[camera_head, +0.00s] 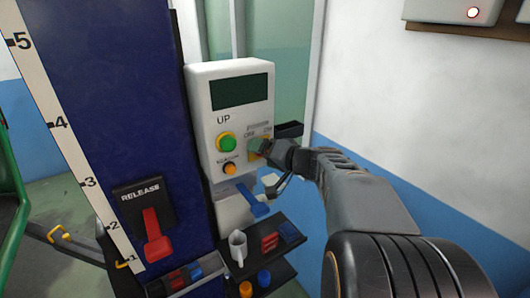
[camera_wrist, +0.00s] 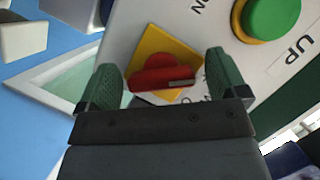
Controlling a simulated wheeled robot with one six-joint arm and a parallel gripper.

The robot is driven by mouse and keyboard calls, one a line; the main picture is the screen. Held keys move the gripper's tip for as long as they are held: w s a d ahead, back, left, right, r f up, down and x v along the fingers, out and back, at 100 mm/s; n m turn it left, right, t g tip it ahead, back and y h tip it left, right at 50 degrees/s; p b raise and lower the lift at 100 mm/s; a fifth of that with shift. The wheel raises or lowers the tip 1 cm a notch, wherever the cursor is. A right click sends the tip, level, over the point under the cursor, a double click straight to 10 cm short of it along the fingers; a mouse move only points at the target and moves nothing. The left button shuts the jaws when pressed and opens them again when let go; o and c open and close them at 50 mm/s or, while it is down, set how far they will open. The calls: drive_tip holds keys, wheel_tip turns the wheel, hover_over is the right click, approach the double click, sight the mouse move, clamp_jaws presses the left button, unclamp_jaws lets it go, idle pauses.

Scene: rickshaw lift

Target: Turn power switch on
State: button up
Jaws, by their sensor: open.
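The power switch is a red rotary knob (camera_wrist: 163,73) on a yellow square plate (camera_wrist: 157,46), seen in the wrist view. It sits on the white control box (camera_head: 203,80), below its dark display. My gripper (camera_wrist: 163,82) is open, with one green-padded finger on each side of the red knob. Whether the pads touch the knob cannot be told. In the head view my gripper (camera_head: 262,147) is at the right side of the box and hides most of the switch and part of its lettering.
A green UP button (camera_head: 226,141) and a smaller orange button (camera_head: 229,169) are left of the switch. A red release lever (camera_head: 152,225) is on the blue column (camera_head: 110,100). A wall stands at the right.

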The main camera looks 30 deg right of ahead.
drive_tip(key=shift+w, duration=0.1)
drive_tip(key=shift+c, duration=0.2)
drive_tip(key=c, duration=0.9)
drive_tip(key=shift+f, duration=0.1)
